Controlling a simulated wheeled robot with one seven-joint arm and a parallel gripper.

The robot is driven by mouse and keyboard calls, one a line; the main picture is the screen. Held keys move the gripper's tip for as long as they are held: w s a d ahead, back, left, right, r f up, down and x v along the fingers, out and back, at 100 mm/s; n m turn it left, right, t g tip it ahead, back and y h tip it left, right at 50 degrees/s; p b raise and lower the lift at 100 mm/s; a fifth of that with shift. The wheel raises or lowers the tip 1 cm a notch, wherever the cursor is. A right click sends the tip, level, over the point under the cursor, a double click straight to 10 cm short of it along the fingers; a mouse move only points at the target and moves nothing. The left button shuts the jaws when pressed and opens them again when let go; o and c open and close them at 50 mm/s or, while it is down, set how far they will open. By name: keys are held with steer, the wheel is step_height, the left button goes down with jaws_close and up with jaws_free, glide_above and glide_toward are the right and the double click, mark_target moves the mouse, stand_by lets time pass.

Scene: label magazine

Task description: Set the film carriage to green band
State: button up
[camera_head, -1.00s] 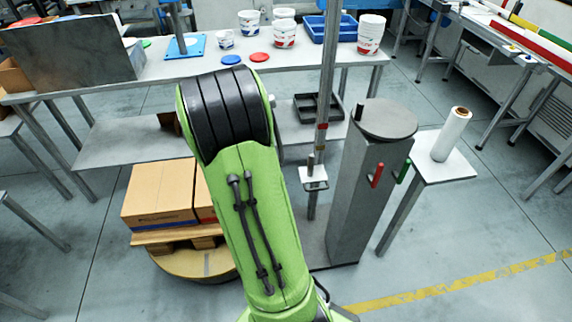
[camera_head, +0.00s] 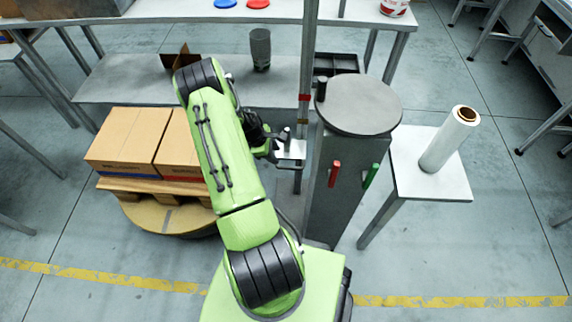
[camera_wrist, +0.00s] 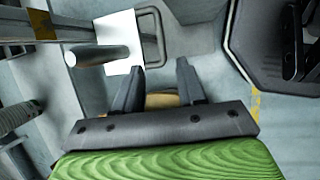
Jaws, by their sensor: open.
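The film carriage is a small white plate (camera_head: 291,149) with a grey upright pin, on a slim grey mast (camera_head: 308,55). A red band (camera_head: 305,97) marks the mast above the carriage; I make out no green band. In the wrist view the carriage plate (camera_wrist: 122,32) has a grey cylinder and a dark wire loop (camera_wrist: 158,40). A yellow-orange band (camera_wrist: 40,25) shows on the mast there. My gripper (camera_wrist: 157,80) is open and empty, its fingertips just short of the loop. In the head view my gripper (camera_head: 270,145) is beside the carriage's left side, partly hidden by my arm.
A grey pedestal (camera_head: 345,175) with a round top and red and green handles stands right of the mast. A film roll (camera_head: 450,140) stands on a white side table (camera_head: 432,185). Boxes (camera_head: 140,140) on a pallet are at left. A grey shelf (camera_head: 130,105) lies behind.

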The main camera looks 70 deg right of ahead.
mark_target(289, 167)
steer(key=b+x, duration=0.3)
steer(key=x, duration=0.8)
steer(key=shift+s+d+f, duration=0.1)
steer(key=shift+f, duration=0.1)
steer(key=shift+c, duration=0.4)
jaws_close()
